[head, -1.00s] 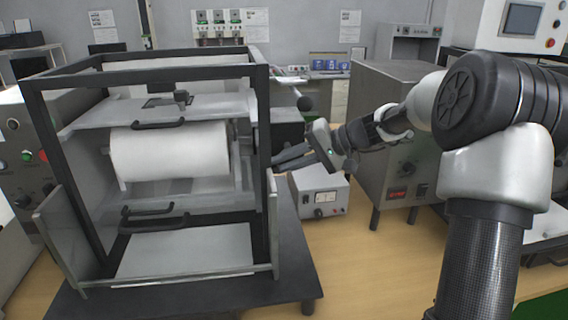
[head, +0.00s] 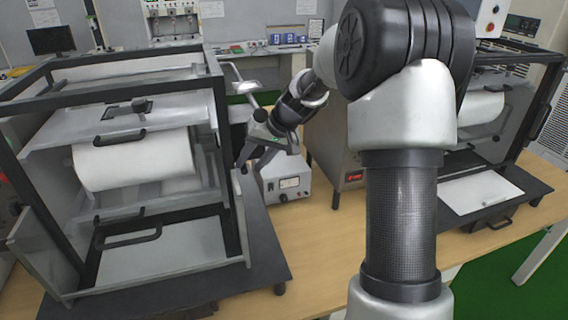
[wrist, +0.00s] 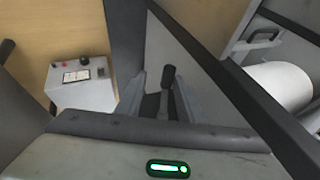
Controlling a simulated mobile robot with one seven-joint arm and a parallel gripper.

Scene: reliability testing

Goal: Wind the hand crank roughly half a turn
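The printing-press-like machine (head: 134,165) with a white roller fills the left of the head view. On its right side a silver crank arm (head: 238,78) with a dark knob shows behind my gripper. My gripper (head: 254,162) is beside the machine's right side, fingers spread and pointing down-left. In the wrist view a dark-tipped grey handle (wrist: 168,77), seemingly part of the machine's side, shows between the two open fingers (wrist: 163,92). I cannot tell whether either finger touches it. The handle's lower end is hidden by my gripper body.
A white power supply box (head: 285,178) stands on the wooden table just right of my gripper. A grey cabinet (head: 330,135) is behind my arm. A second similar machine (head: 483,150) stands at the right. The front table strip (head: 320,240) is clear.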

